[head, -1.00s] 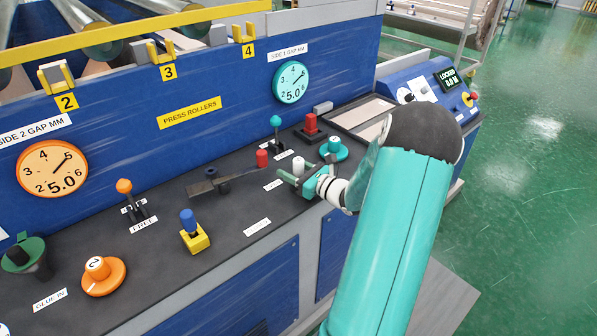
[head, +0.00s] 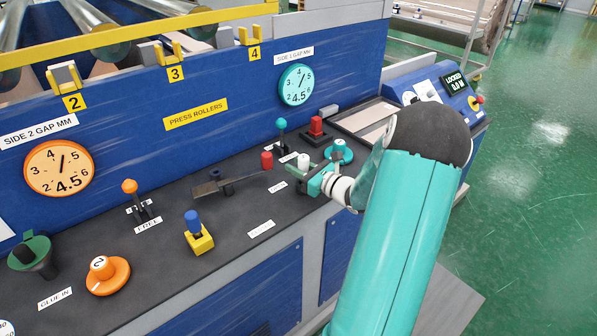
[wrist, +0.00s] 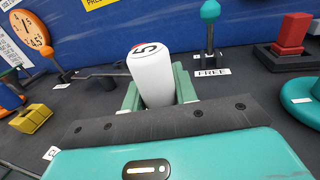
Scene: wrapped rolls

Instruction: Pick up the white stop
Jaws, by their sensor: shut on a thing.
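The white stop (head: 303,160) is a short white cylinder at the right part of the dark console top. The lower end of the stop is hidden by the gripper. I cannot tell whether it touches the console.
A teal knob (head: 339,151) and a red block (head: 316,127) are close behind and right. A blue stop in a yellow base (head: 199,241) stands farther left on the console (head: 235,225).

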